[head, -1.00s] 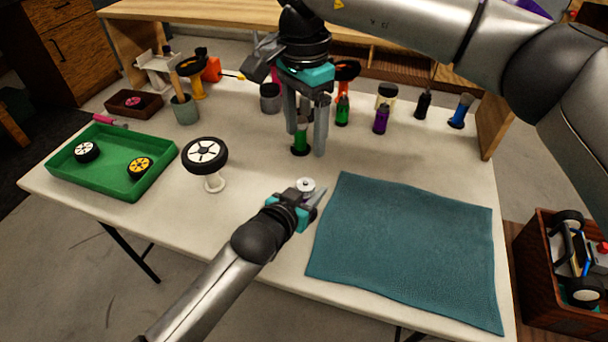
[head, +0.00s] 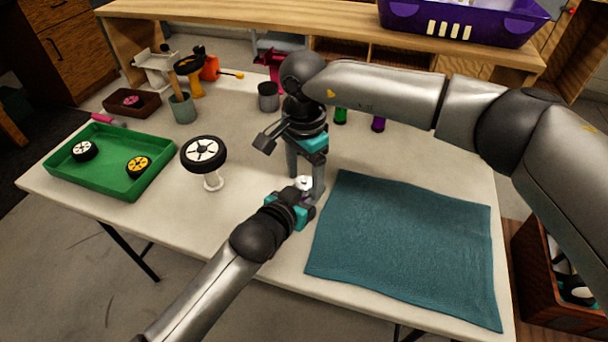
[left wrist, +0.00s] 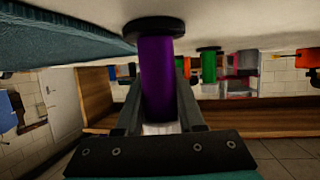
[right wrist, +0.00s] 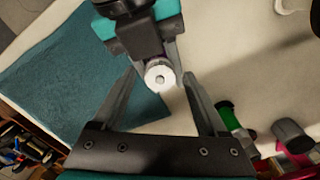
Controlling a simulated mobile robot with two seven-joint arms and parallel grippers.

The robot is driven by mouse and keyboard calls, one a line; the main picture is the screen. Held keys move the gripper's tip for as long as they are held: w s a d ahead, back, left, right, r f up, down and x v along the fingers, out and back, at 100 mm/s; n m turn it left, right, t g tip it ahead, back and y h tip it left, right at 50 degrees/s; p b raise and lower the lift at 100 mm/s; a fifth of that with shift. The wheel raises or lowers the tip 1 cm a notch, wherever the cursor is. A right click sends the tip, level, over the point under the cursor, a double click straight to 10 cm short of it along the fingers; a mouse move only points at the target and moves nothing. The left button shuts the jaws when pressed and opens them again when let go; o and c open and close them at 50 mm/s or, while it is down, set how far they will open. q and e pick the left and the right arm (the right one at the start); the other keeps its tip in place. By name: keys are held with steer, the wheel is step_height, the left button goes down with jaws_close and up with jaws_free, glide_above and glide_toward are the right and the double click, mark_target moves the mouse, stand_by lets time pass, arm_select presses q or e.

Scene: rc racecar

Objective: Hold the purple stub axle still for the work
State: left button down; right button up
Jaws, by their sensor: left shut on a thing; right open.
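The purple stub axle (left wrist: 158,85) stands upright on the table, with a dark flange at its foot and a pale round top end. My left gripper (left wrist: 160,68) is shut around its purple shaft. In the head view the left gripper (head: 298,208) sits beside the mat's left edge, and the axle's pale top (head: 304,183) shows above it. My right gripper (head: 305,180) is open and points down just over that spot. In the right wrist view its fingers (right wrist: 160,77) stand apart on either side of the axle's pale top (right wrist: 160,73), with nothing gripped.
A teal mat (head: 410,250) lies right of the left gripper. A white-hubbed wheel (head: 203,153) stands on a pale stand to the left. Beyond it is a green tray (head: 140,180) with two wheels. A green stub (right wrist: 232,118) stands near the right gripper's finger.

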mark_target(304, 180)
jaws_close()
stand_by(0.5)
steer(key=shift+m, duration=0.8)
jaws_free()
steer(key=shift+r, duration=0.15)
step_height(304, 180, up, 12)
